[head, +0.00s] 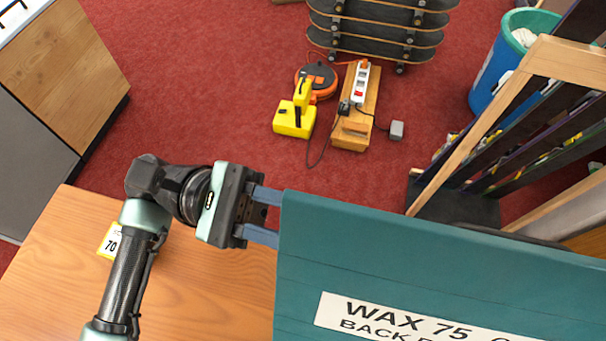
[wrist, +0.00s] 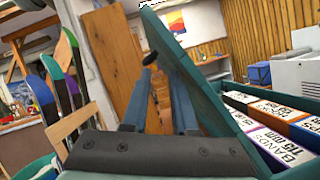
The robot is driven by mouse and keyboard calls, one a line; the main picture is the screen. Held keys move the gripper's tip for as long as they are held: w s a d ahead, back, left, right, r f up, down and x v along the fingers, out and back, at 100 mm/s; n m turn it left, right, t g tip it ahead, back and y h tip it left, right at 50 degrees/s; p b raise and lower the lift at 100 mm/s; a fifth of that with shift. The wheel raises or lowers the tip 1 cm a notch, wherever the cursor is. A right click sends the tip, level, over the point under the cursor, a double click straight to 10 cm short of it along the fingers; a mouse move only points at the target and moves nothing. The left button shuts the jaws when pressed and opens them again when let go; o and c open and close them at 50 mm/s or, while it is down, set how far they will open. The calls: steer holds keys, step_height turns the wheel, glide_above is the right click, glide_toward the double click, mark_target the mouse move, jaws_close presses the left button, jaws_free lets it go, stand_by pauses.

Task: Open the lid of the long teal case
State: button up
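The teal lid (head: 420,255) fills the lower right of the head view, raised, with a white label reading "WAX 75" on its visible face. In the wrist view the lid (wrist: 190,70) stands steeply tilted, and the open teal case (wrist: 300,172) lies to its right with labelled boxes inside. My gripper (head: 270,216) is at the lid's left edge in the head view, its fingertips partly hidden there. In the wrist view my gripper (wrist: 162,85) has its fingers apart, nothing visible between them, the right finger close beside the lid. Whether it touches is unclear.
A wooden bench top (head: 190,285) with a yellow "70" tag (head: 110,241) lies under my arm. On the red floor are a yellow tool (head: 294,118), a power strip (head: 361,85) and skateboards (head: 375,40). A wooden rack (head: 480,125) stands at right.

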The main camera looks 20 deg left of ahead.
steer(key=s+b+v, duration=0.2)
steer(key=b+v, duration=1)
steer(key=v, duration=0.2)
steer(key=shift+w+a+f, duration=0.3)
steer(key=shift+w+a, duration=0.15)
steer(key=shift+w, duration=0.05)
stand_by(0.6)
steer(key=shift+f+b, duration=0.1)
steer(key=shift+b, duration=0.2)
